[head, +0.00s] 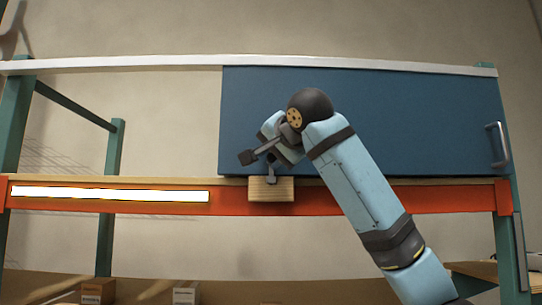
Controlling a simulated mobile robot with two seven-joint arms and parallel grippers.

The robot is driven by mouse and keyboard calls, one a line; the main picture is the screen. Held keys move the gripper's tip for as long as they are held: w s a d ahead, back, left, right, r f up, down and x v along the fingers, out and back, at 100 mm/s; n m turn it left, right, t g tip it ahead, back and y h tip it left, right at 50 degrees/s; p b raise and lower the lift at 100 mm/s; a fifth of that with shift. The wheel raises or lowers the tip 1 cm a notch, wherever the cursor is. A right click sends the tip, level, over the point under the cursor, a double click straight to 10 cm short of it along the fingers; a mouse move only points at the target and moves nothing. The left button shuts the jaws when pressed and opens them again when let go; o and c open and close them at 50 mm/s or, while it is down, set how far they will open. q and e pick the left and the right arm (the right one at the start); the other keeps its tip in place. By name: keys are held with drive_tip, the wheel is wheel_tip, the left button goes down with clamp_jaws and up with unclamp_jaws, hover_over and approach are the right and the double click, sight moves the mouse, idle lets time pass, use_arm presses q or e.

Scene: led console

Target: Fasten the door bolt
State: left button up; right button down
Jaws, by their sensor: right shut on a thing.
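The blue sliding door (420,118) covers the right part of the shelf opening, with a pale handle near its right edge. A wooden block (270,193) sits on the orange beam below the door's left part. The grey metal bolt (271,179) stands at the top of this block, with its upper part close to my gripper. My right gripper (268,160) is shut on the bolt, just above the block. The wrist and fingers partly hide the contact, so how far the bolt is in cannot be told. My left gripper is not in view.
A lit white strip (110,194) runs along the orange beam (400,198) at left. A pale rail (130,62) crosses above the door. Green posts (112,165) frame the shelf. The opening left of the door is clear. Small boxes (98,291) stand low down.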

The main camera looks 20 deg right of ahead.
drive_tip(key=c, duration=1)
unclamp_jaws()
drive_tip(key=shift+f, duration=0.55)
drive_tip(key=shift+o, duration=0.2)
drive_tip(key=shift+d+r, duration=0.1)
drive_tip(key=shift+d, duration=0.15)
drive_tip(key=shift+a+r, duration=0.1)
drive_tip(key=shift+a, duration=0.05)
drive_tip(key=shift+s, duration=0.15)
drive_tip(key=b+v, duration=0.4)
drive_tip(key=v, duration=0.9)
drive_tip(key=shift+s+r, duration=0.25)
drive_tip(key=shift+w+f, duration=0.1)
